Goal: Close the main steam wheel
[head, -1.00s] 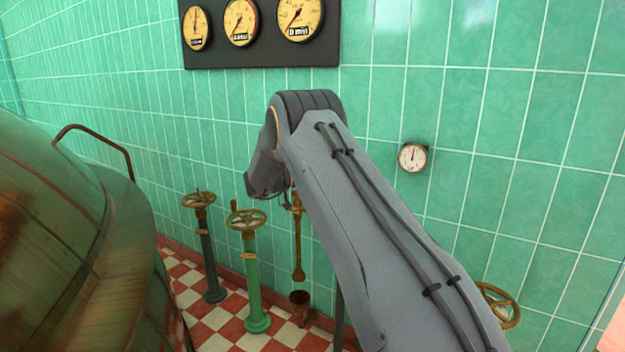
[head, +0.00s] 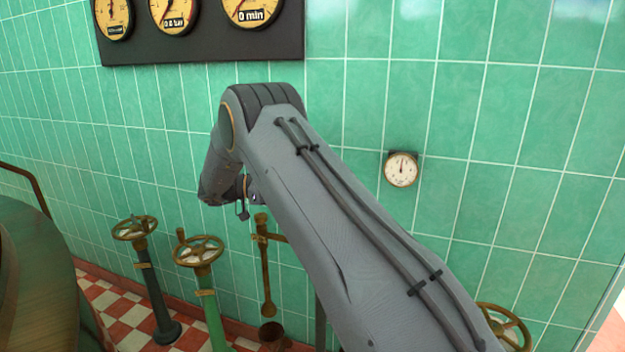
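Three brass handwheels stand by the green tiled wall. One is on a dark post (head: 134,228) at the left, and one is on a green post (head: 200,250) beside it. The third brass wheel (head: 508,328) is at the lower right, partly hidden behind my arm. Their tags are too small to read, so I cannot tell which is the main steam wheel. My gripper (head: 244,200) hangs at the end of my bent arm, above and right of the green-post wheel in the picture. It is mostly hidden by the wrist, and its fingers cannot be made out. It appears apart from all the wheels.
A large copper kettle (head: 35,290) fills the lower left. A brass fitting with a hanging rod (head: 265,265) is on the wall, above a small brown cup (head: 272,333). A gauge panel (head: 200,45) and a small round dial (head: 401,168) are on the wall. Checkered floor shows at lower left.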

